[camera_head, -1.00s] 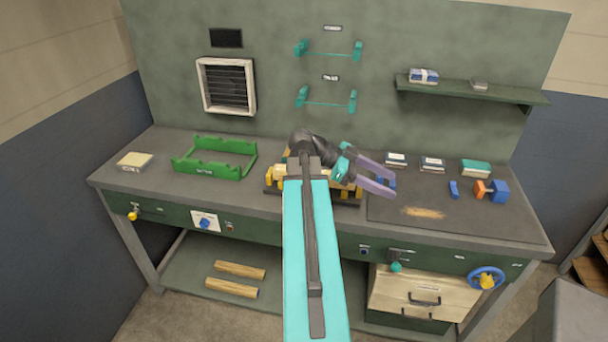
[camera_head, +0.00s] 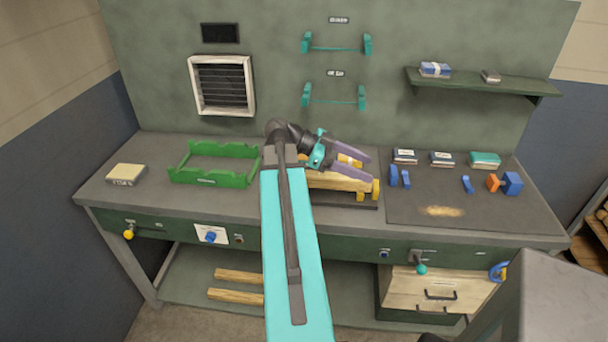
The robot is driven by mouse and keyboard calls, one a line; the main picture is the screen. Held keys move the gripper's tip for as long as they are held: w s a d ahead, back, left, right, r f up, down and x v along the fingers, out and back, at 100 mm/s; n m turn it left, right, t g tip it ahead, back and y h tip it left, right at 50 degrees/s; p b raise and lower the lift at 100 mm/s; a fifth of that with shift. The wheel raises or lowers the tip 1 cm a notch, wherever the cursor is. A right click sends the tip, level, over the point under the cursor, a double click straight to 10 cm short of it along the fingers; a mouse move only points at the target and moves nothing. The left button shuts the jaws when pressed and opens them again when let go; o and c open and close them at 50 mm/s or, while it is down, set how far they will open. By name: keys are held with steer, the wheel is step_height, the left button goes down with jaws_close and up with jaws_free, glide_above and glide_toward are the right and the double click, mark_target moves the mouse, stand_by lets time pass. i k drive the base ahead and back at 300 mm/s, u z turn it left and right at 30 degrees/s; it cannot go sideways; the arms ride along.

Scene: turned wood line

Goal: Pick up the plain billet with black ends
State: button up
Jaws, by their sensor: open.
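My gripper (camera_head: 367,168) has two purple fingers, spread apart, above the middle of the bench and pointing right. Pale wooden pieces (camera_head: 338,181) lie under and beside the fingers on a dark stand with yellow supports (camera_head: 376,188). A light piece with a yellow part (camera_head: 350,160) shows between the fingers; I cannot tell whether they touch it. My arm covers the left part of the stand. No black ends can be made out on any billet, so I cannot tell which is the plain one with black ends.
A green cradle (camera_head: 214,179) and a cream box (camera_head: 126,174) stand on the left. A dark mat (camera_head: 470,215) on the right holds blue and orange parts. Two wooden lengths (camera_head: 238,276) lie on the lower shelf. The wall shelf (camera_head: 480,84) is at upper right.

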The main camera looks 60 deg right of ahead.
mark_target(332, 180)
steer(key=z, duration=0.05)
steer(key=i, duration=0.85)
